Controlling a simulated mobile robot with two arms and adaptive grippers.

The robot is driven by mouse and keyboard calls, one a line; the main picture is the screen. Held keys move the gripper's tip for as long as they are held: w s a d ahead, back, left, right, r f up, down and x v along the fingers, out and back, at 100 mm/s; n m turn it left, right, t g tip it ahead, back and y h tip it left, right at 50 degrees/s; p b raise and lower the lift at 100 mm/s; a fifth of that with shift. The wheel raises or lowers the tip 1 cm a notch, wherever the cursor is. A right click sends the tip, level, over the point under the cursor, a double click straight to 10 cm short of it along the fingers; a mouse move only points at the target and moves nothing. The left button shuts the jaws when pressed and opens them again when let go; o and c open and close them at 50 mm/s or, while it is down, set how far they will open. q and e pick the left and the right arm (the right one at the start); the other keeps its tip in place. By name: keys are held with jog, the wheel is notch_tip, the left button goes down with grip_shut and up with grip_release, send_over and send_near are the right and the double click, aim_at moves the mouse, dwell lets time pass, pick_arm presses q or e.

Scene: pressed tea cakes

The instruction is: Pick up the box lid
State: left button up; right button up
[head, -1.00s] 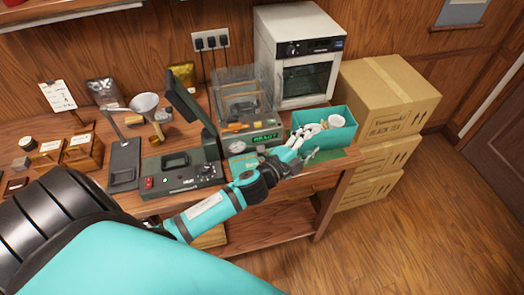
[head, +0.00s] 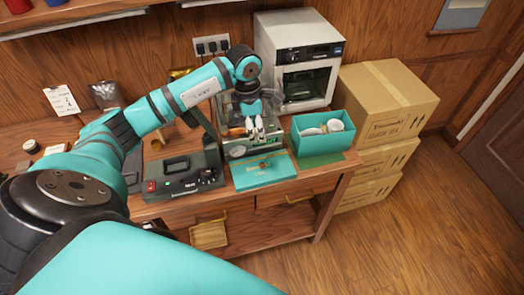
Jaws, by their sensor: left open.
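The teal box lid (head: 276,172) lies flat near the front edge of the wooden table, with small markings on its top. The open teal box (head: 336,143) stands to its right and holds white round pieces. My left gripper (head: 256,137) hangs with its pale fingers pointing down, behind and above the lid in the picture. It is open, holds nothing and appears apart from the lid. My right gripper is out of view.
A dark press-like device (head: 185,172) stands left of the lid. A clear-sided scale is partly hidden behind my gripper. A white oven (head: 300,65) stands at the back, and cardboard boxes (head: 385,105) are stacked right of the table. A green mat (head: 322,159) lies under the box.

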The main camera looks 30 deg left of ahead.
pick_arm(q)
jog(key=b, duration=0.6)
send_over(262, 164)
notch_tip(262, 164, down, 12)
jog(key=shift+s+r, duration=0.1)
jog(key=shift+r, duration=0.1)
notch_tip(262, 164, down, 5)
jog(key=b, duration=0.2)
jog(key=shift+f+b, duration=0.15)
jog(key=shift+b, duration=0.2)
grip_shut()
